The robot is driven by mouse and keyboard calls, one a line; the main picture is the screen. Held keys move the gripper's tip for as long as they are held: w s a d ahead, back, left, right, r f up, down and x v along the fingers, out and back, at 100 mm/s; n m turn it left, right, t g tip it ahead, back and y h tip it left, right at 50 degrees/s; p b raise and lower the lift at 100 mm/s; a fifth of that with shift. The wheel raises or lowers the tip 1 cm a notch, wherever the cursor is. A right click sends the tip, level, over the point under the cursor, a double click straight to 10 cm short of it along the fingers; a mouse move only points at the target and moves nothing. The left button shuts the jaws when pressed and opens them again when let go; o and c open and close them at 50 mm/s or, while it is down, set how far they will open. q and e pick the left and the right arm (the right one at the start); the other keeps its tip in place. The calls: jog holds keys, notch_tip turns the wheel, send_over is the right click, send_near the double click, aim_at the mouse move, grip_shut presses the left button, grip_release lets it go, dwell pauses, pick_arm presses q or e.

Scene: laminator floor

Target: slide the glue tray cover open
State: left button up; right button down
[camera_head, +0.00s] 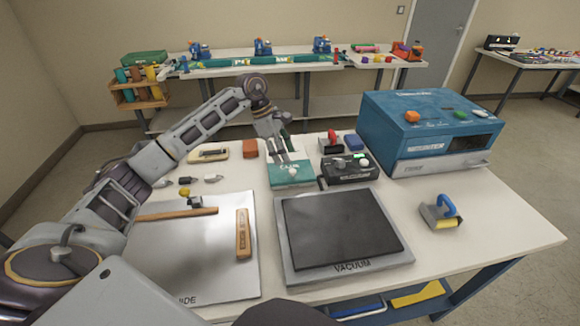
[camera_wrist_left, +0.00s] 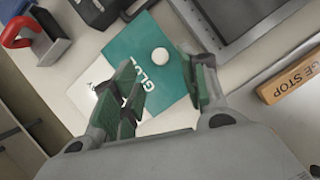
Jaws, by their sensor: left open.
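The glue tray cover (camera_head: 283,180) is a flat teal plate with white GLUE lettering and a small round white knob (camera_head: 293,172). In the left wrist view the cover (camera_wrist_left: 178,88) lies below my fingers and its knob (camera_wrist_left: 160,56) shows between and just beyond the fingertips. A white lettered surface (camera_wrist_left: 92,98) shows beside the cover, partly hidden by a finger. My left gripper (camera_head: 281,157) is open, pointing down over the cover's back part; it also shows in the left wrist view (camera_wrist_left: 159,66). I cannot tell whether a finger touches the knob. My right gripper is not in view.
A black control box (camera_head: 350,170) stands close right of the cover. The vacuum plate (camera_head: 342,228) is in front, and a guide plate (camera_head: 200,265) with a wooden stop (camera_head: 242,235) is front left. The blue laminator (camera_head: 425,130) stands back right.

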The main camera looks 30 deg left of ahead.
aim_at(292, 170)
pick_arm(q)
jog(key=shift+x, duration=3.05)
grip_shut()
